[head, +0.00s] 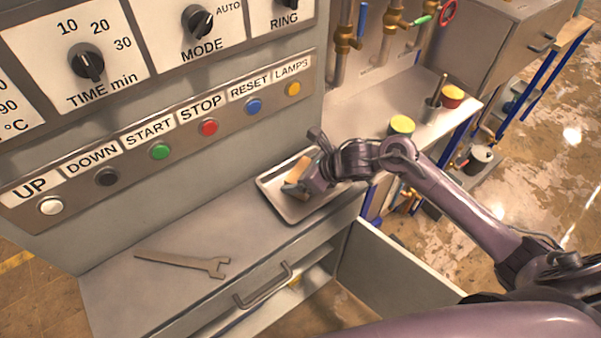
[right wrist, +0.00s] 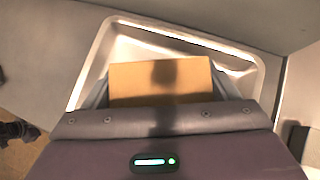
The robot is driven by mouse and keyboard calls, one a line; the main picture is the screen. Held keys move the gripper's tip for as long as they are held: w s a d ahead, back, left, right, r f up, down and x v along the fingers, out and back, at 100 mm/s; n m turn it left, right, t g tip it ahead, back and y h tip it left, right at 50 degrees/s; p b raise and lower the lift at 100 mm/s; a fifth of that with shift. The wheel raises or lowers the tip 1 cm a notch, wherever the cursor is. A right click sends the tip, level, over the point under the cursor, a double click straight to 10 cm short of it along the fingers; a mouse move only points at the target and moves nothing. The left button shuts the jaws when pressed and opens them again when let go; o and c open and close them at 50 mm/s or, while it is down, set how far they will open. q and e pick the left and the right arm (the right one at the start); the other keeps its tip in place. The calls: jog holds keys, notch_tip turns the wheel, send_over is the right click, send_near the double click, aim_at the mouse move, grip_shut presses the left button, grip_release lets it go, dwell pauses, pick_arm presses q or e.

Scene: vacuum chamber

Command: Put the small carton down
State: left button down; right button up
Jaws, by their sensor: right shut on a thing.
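The small carton (right wrist: 160,82) is a plain tan-brown box. In the right wrist view it sits between the fingers of my right gripper, in front of a shallow metal tray. In the head view the carton (head: 298,171) is partly hidden by my right gripper (head: 303,180). That gripper is shut on the carton, over the tray (head: 272,191) on the grey worktop. I cannot tell whether the carton's underside touches the tray. My left gripper is not in view.
A wrench (head: 184,262) lies on the worktop left of the tray. A drawer (head: 265,290) with a bar handle is below. A panel with several coloured buttons (head: 160,151) rises behind. A yellow-topped pot (head: 402,125) stands on the shelf at right.

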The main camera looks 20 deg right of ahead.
jog(key=shift+f, duration=0.35)
jog(key=shift+f, duration=0.1)
jog(key=o, duration=0.9)
jog(key=shift+o, duration=0.2)
jog(key=shift+d+r, duration=0.1)
jog(key=shift+r, duration=0.2)
jog(key=b+v, duration=0.2)
jog(key=v, duration=0.9)
jog(key=shift+s+r, duration=0.25)
